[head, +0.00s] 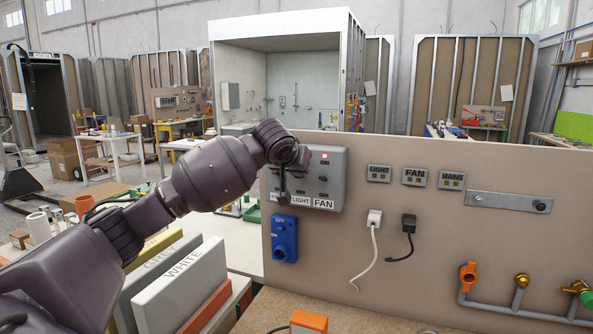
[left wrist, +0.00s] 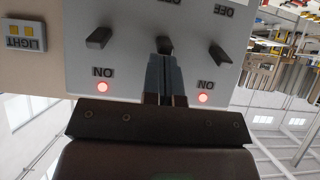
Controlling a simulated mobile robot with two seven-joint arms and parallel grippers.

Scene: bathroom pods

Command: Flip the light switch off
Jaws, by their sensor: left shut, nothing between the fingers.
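The grey switch box (head: 335,192) is on the beige panel, with LIGHT (head: 300,201) and FAN labels below; a third label is partly hidden. The left wrist view shows its face upside down with three dark toggles. The middle toggle (left wrist: 165,44) is directly ahead of my left gripper (left wrist: 163,65); the outer toggles (left wrist: 98,38) and (left wrist: 220,55) are to either side. Red lamps (left wrist: 102,87) glow by the outer ON marks; my fingers hide the middle one's spot. My left gripper (head: 283,197) is shut and empty at the box. I cannot tell whether it touches the toggle.
A blue switch unit (head: 284,238) is below the box. Plugs with white (head: 374,218) and black (head: 409,223) cords are to its right. Pipes with an orange valve (head: 468,277) are at lower right. Boards marked GREY and WHITE (head: 180,285) stand below my left arm.

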